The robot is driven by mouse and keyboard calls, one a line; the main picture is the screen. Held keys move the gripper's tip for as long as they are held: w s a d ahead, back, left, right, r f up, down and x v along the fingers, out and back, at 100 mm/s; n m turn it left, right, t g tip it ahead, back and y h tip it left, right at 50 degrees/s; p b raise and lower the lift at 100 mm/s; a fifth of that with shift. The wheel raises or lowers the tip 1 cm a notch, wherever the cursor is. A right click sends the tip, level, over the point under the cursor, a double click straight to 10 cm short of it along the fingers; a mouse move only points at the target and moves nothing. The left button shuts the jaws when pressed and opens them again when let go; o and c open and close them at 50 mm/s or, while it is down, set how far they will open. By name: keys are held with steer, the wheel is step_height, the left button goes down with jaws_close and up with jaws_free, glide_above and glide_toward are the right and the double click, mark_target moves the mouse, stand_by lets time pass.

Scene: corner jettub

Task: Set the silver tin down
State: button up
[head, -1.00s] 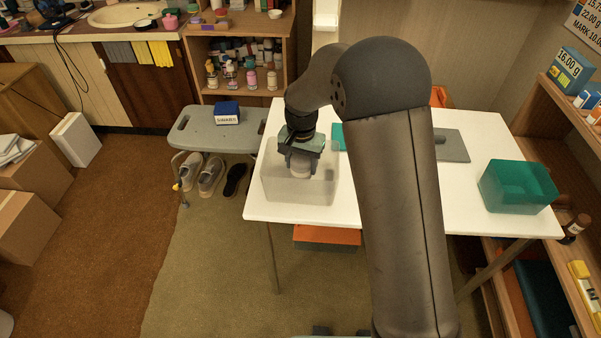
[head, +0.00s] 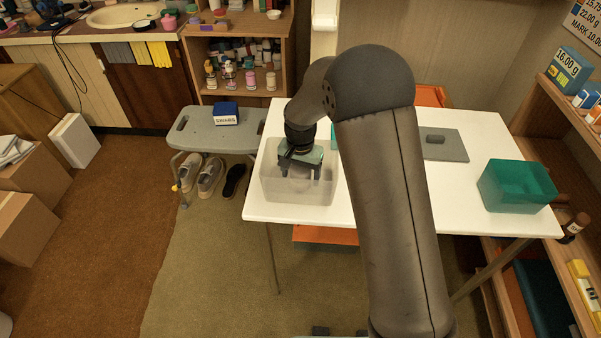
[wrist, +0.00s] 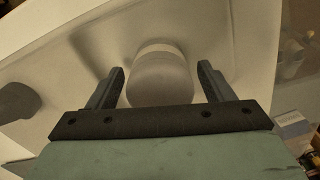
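The silver tin (wrist: 160,82) shows in the wrist view as a pale grey cylinder with a lighter band near one end. It stands between the two fingers of my gripper (wrist: 161,82), with a narrow gap visible on each side. In the head view, my gripper (head: 300,172) points down into a translucent whitish bin (head: 271,192) at the left end of the white table (head: 400,205). The tin is only a faint shape through the bin's wall there, low in the bin. Whether it touches the bin floor is hard to tell.
A green open bin (head: 516,188) stands at the table's right end. A grey lid with a handle (head: 445,150) lies at the back. A grey stool (head: 190,137) with a blue and white box (head: 225,114) stands left of the table. My arm hides the table's middle.

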mark_target(301, 168)
steer(key=shift+r, duration=0.1)
step_height(301, 168, up, 12)
steer(key=shift+f, duration=0.15)
steer(key=s+d+r+n, duration=0.2)
steer(key=s+d+r, duration=0.3)
steer(key=s+d, duration=0.75)
steer(key=s+d+f+n, duration=0.1)
steer(key=s+d, duration=0.1)
steer(key=s, duration=0.6)
steer(key=s+d+f, duration=0.1)
steer(key=s+d, duration=0.1)
steer(key=s, duration=0.6)
steer(key=shift+s+n, duration=0.35)
steer(key=shift+n, duration=0.05)
